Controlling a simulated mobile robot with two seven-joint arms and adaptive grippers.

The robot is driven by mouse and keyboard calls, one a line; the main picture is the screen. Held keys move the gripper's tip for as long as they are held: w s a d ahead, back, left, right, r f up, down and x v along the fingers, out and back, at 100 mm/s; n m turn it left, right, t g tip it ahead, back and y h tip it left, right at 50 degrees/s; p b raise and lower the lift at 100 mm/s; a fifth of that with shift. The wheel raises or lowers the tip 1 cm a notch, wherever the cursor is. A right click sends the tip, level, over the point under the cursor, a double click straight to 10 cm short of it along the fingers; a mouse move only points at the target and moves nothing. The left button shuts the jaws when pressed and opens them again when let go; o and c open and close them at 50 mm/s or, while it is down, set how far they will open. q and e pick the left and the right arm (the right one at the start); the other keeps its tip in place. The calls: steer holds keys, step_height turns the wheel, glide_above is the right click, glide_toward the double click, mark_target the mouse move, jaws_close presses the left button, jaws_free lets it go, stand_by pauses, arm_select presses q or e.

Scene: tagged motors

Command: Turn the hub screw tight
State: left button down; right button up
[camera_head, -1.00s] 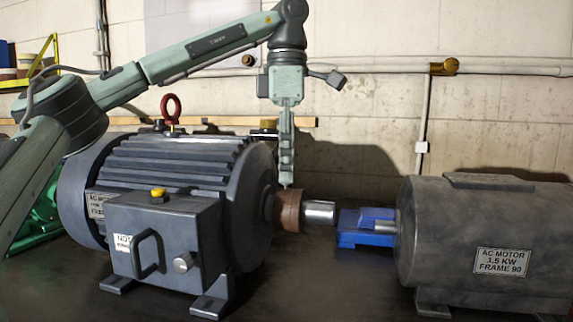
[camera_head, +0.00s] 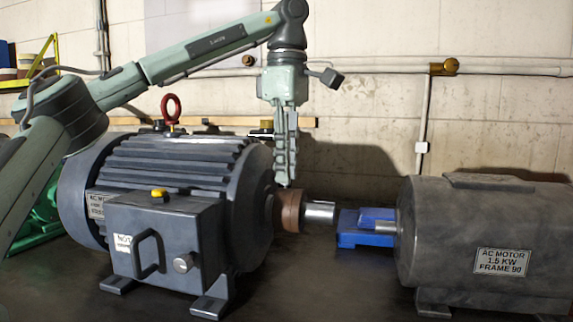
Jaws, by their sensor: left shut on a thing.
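The hub (camera_head: 289,212) is a brown, rusty collar on the shaft (camera_head: 319,212) of the large dark motor (camera_head: 180,190). The shaft's bright end sticks out to the right. My left gripper (camera_head: 285,183) points straight down with its fingertips at the top of the hub. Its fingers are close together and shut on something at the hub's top. The hub screw is too small or hidden to make out at the fingertips. My right gripper is not in view.
A smaller grey motor (camera_head: 480,235) with a label stands at the right. A blue block (camera_head: 362,230) lies by its shaft, between the motors. A red lifting eye (camera_head: 170,107) rises from the large motor. A conduit (camera_head: 424,110) runs down the wall behind.

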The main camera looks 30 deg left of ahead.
arm_select(q)
steer(key=shift+r, duration=0.15)
steer(key=c, duration=1.5)
jaws_free()
steer(key=shift+s, duration=0.15)
step_height(320, 180, up, 12)
steer(key=shift+f, duration=0.1)
